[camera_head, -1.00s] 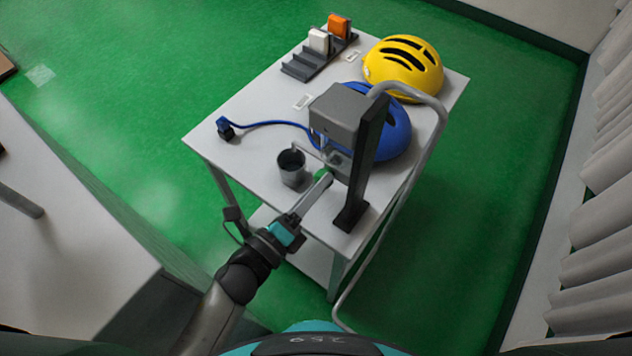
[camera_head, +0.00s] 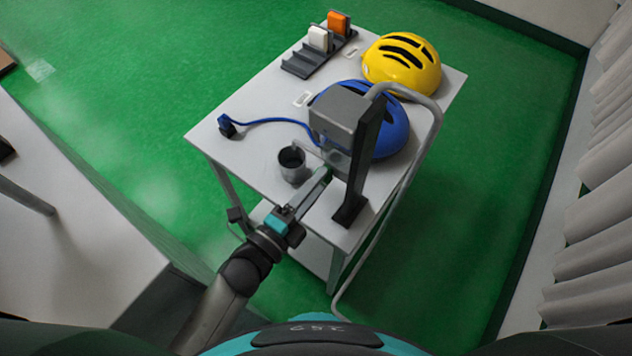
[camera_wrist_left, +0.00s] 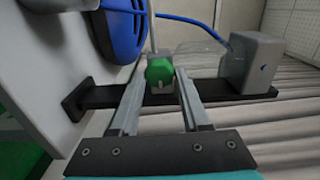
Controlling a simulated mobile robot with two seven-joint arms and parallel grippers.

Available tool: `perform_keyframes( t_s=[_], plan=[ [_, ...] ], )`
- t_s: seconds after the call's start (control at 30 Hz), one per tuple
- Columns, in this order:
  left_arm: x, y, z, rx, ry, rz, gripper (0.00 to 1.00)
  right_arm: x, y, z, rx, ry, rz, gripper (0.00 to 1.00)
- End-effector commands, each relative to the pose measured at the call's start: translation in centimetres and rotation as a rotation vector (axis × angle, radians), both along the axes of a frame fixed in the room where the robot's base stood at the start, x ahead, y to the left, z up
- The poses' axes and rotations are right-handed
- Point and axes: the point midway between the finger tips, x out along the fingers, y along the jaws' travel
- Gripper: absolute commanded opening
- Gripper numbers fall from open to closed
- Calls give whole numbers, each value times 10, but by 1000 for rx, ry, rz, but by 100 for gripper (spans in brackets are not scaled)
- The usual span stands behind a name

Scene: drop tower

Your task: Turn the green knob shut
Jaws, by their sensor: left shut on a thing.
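The green knob (camera_wrist_left: 159,71) sits on the valve fitting of the drop tower, between the two finger tips of my left gripper (camera_wrist_left: 160,78) in the left wrist view. The gripper is shut on it. In the head view, my left gripper (camera_head: 325,174) reaches up from the lower left to the tower beside its dark post (camera_head: 366,152). Its fingers mostly hide the knob there. The tower's grey box (camera_head: 341,113) stands above the gripper. My right gripper is not in view.
A grey cup (camera_head: 292,168) stands just left of the gripper on the white table (camera_head: 233,160). A blue helmet (camera_head: 395,135) is close behind the post, with a yellow helmet (camera_head: 402,66) beyond. A curved grey tube (camera_head: 430,135) runs down the right side. Green floor surrounds the table.

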Motion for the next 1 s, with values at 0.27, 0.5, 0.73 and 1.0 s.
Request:
perform_keyframes(
  t_s=[0.27,0.5,0.73,1.0],
  plan=[
    [1,1,1,-3,0,1,0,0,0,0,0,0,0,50],
    [0,0,0,-1,0,1,73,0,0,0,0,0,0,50],
    [0,0,0,0,0,0,76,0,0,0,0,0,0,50],
    [-18,13,-1,1,2,1,76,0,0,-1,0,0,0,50]
  ],
)
